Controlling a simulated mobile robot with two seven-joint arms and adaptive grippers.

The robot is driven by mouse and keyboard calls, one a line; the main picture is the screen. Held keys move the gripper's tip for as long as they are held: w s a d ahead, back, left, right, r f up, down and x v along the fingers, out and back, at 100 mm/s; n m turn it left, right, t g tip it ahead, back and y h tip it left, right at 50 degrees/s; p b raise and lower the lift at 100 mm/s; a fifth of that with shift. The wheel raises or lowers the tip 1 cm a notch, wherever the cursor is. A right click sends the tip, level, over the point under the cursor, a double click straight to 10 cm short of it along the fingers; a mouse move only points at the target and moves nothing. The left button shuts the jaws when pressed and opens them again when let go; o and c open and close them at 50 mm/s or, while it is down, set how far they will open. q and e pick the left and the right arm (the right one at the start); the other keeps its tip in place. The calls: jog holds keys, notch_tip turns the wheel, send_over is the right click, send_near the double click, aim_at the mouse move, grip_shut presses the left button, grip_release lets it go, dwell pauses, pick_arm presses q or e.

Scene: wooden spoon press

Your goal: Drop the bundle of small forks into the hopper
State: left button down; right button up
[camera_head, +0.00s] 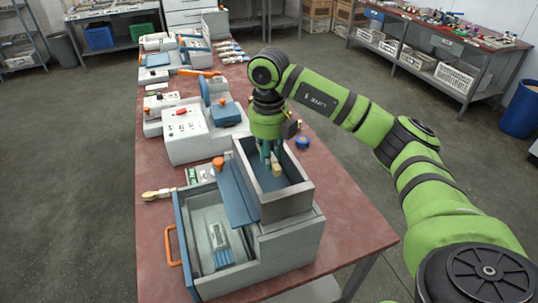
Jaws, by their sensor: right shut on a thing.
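The hopper (288,208) is an open-topped grey box with a blue inside, on top of a grey and blue machine near the front of the table. My green right gripper (272,163) points straight down into the hopper's opening. It is shut on a small pale wooden bundle (277,170), which shows between and below its fingers, inside the hopper's rim. Most of the bundle is hidden by the fingers, so single forks cannot be made out. My left gripper is not in view.
The machine has an orange lever knob (218,162) and an orange side handle (171,246). Pale wooden pieces (158,194) lie at the left edge of the red table (340,222). A white control box (185,128) stands behind. A blue tape roll (302,142) lies right of the gripper.

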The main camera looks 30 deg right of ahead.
jog(key=shift+f, duration=0.65)
jog(key=shift+f+b, duration=0.45)
jog(key=shift+f, duration=0.2)
jog(key=o, duration=0.9)
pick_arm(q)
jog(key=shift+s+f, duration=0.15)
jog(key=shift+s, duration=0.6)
